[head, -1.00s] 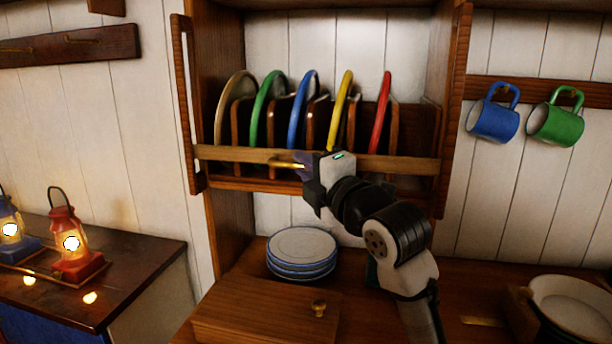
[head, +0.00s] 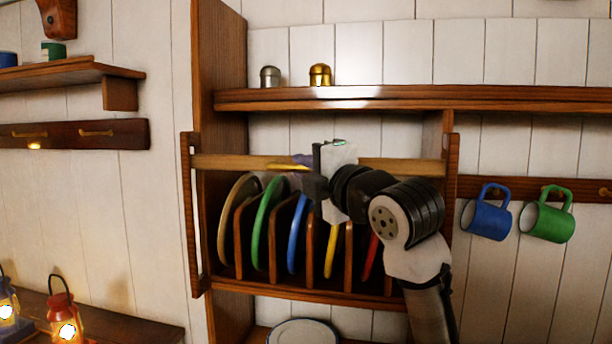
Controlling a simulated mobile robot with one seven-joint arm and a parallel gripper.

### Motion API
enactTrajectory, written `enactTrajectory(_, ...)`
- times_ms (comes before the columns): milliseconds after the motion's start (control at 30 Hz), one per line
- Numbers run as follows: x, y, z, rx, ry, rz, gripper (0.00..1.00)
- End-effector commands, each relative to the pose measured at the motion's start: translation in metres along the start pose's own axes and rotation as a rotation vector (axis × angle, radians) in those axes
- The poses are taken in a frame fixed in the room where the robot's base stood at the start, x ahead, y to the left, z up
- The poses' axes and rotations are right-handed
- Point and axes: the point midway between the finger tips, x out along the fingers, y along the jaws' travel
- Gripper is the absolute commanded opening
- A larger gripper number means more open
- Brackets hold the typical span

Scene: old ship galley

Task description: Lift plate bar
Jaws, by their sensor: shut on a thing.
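The plate bar (head: 225,162) is a light wooden rail across the front of the plate rack. It now sits near the top of the rack's side guides, above the standing plates. My gripper (head: 304,163) is shut on the bar near its middle, by a brass handle (head: 285,167). My gripper and arm hide part of the bar and parts of the yellow plate (head: 331,252) and red plate (head: 371,258). The tan plate (head: 229,228), green plate (head: 265,215) and blue plate (head: 294,240) stand upright between wooden dividers.
A shelf (head: 500,97) above the rack holds a silver shaker (head: 270,78) and a brass shaker (head: 320,75). A blue mug (head: 485,218) and a green mug (head: 546,220) hang at the right. Lanterns (head: 64,318) stand at the lower left.

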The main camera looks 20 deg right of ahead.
Motion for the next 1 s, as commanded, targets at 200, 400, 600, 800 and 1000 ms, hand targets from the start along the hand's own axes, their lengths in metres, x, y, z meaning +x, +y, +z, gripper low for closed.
enactTrajectory(200, 0.000, 0.008, 0.002, -0.004, -0.005, 0.017, 0.00)
enactTrajectory(400, 0.000, 0.008, 0.002, -0.005, -0.006, 0.018, 0.24)
enactTrajectory(600, 0.000, 0.006, 0.001, -0.003, -0.004, 0.013, 0.34)
enactTrajectory(800, -0.002, 0.004, 0.001, -0.003, -0.004, 0.011, 0.34)
enactTrajectory(1000, -0.029, 0.000, 0.001, -0.004, -0.005, 0.012, 0.34)
